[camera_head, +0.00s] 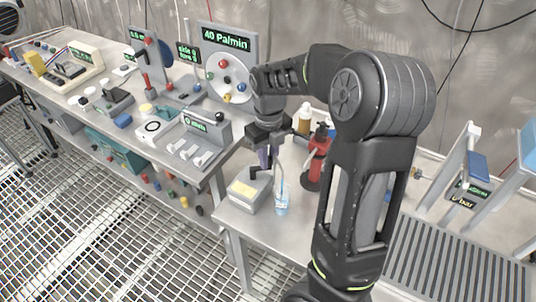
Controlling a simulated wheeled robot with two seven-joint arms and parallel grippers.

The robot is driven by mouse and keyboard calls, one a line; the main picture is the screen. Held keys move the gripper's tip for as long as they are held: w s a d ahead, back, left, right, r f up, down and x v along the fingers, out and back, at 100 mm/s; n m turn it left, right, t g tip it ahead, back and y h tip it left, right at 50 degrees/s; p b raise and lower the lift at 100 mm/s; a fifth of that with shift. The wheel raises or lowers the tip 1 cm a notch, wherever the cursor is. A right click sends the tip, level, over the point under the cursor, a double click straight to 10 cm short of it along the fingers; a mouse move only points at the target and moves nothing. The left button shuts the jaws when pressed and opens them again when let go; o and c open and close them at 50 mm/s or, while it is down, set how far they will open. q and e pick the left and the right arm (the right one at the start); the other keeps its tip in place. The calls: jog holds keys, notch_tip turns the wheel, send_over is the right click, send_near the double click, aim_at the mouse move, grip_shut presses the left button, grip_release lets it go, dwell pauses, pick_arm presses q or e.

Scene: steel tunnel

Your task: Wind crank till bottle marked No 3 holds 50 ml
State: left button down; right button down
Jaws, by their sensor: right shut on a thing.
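My right gripper (263,143) comes down over the near table and is shut on an upright purple-grey handle (264,157). The handle rises beside a dark crank arm (259,173) on a grey box (248,189) with a yellow label. A small clear bottle (282,199) with bluish contents stands just right of the box, with a thin tube or rod rising above it. I cannot read a number or a level on it. My left gripper is not in view.
A red device (317,157) with a black top stands behind the bottle, close to my right arm. A yellowish bottle (305,118) is behind it. A long bench (215,165) with panels and switches runs left. A slatted grey surface (450,262) lies at the right.

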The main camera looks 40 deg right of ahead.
dwell(0.3)
jog(key=c, duration=1.3)
grip_release()
jog(key=shift+r+b, duration=0.3)
jog(key=shift+r, duration=3.6)
